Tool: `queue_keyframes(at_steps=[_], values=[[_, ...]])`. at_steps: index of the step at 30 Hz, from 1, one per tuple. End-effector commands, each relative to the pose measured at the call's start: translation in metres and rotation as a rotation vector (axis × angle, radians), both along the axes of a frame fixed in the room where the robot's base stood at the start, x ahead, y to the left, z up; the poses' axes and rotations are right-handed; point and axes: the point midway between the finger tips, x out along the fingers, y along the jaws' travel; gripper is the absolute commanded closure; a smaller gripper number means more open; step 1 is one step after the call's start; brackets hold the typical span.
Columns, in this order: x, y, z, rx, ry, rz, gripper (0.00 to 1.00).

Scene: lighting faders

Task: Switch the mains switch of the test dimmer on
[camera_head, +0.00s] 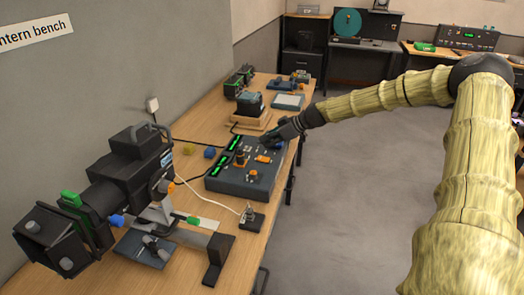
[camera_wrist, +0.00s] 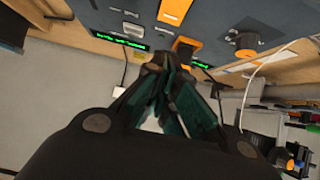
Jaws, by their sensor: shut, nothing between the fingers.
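A dark blue-grey console (camera_head: 228,184) with green displays, knobs and orange parts lies on the bench; it looks like the test dimmer, but I cannot read a label naming it. In the wrist view its face (camera_wrist: 135,22) fills the top, upside down, with an orange part (camera_wrist: 175,10) and a black knob on an orange base (camera_wrist: 245,42). I cannot tell which part is the mains switch or its position. My gripper (camera_head: 268,140) is shut and empty, over the console's far right part. Its fingertips (camera_wrist: 170,65) point at the console; contact cannot be told.
A large black lantern (camera_head: 125,185) stands at the near left of the wooden bench (camera_head: 190,238). A small device (camera_head: 250,217) with a white cable sits near the front. A dark box (camera_head: 249,104) on a wooden base stands behind the console. The floor to the right is clear.

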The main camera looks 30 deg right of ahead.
Motion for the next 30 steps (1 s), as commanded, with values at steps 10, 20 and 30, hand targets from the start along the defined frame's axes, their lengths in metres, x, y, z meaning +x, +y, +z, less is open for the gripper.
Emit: queue_keyframes(at_steps=[10,20,30], values=[[0.014,0.011,-0.017,0.002,0.003,-0.001,1.00],[0.016,0.012,-0.038,0.002,0.002,-0.002,1.00],[0.018,0.013,-0.053,0.002,0.000,-0.001,1.00]])
